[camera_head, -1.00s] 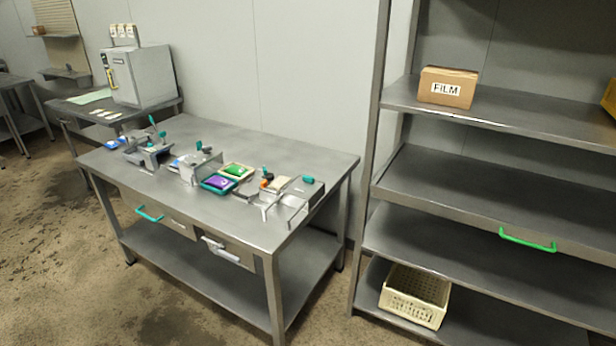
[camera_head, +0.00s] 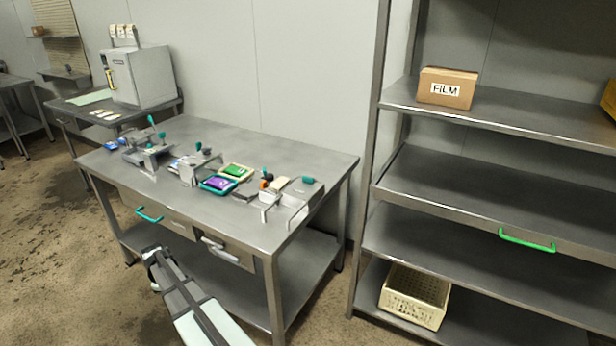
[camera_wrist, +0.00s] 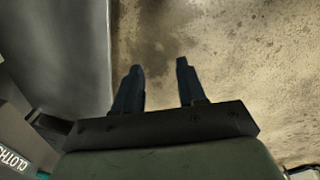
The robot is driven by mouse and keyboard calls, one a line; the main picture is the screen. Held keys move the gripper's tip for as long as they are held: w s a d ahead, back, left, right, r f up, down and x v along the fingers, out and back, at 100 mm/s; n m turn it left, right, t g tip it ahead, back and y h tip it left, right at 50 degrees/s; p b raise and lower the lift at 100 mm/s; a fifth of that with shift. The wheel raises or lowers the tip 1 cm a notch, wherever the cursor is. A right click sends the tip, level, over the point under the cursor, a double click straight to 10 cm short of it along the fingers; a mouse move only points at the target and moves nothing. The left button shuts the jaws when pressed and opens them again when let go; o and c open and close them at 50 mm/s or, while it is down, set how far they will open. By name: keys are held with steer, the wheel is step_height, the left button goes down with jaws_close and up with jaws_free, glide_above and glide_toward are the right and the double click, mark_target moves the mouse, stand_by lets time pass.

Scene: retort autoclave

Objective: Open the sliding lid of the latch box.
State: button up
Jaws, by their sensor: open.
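In the head view, grey metal fixtures with teal knobs stand on the steel table (camera_head: 200,148). I cannot tell for sure which one is the latch box. A grey metal fixture (camera_head: 297,205) with a teal knob (camera_head: 308,180) stands near the table's right end, and another (camera_head: 190,170) near the middle. Lid details are too small to read. My gripper (camera_head: 152,252) is low in front of the table, below its top and apart from these fixtures. In the wrist view, my gripper (camera_wrist: 159,68) has its two dark fingers apart with nothing between them.
The table front has drawers with a teal handle (camera_head: 150,214) and a grey handle (camera_head: 220,250). A purple pouch (camera_head: 218,183) and a green pouch (camera_head: 236,170) lie in trays on top. A shelf rack (camera_head: 480,215) stands right. Brown floor (camera_wrist: 240,60) is open below my gripper.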

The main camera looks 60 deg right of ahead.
steer(key=w+d+r+n+t+h, duration=0.1)
steer(key=w+d+r, duration=0.3)
steer(key=d+r, duration=0.35)
steer(key=w+d+r+t, duration=0.1)
steer(key=w+d+r, duration=0.45)
steer(key=r, duration=0.35)
steer(key=s+d+r+h, duration=0.1)
steer(key=d+r, duration=1.3)
steer(key=r, duration=0.1)
step_height(320, 180, up, 7)
steer(key=m+g+y, duration=0.3)
steer(key=m, duration=0.3)
glide_above(302, 186)
steer(key=s+d, duration=0.1)
steer(key=d, duration=0.2)
step_height(302, 186, down, 13)
steer(key=shift+f, duration=0.1)
jaws_close()
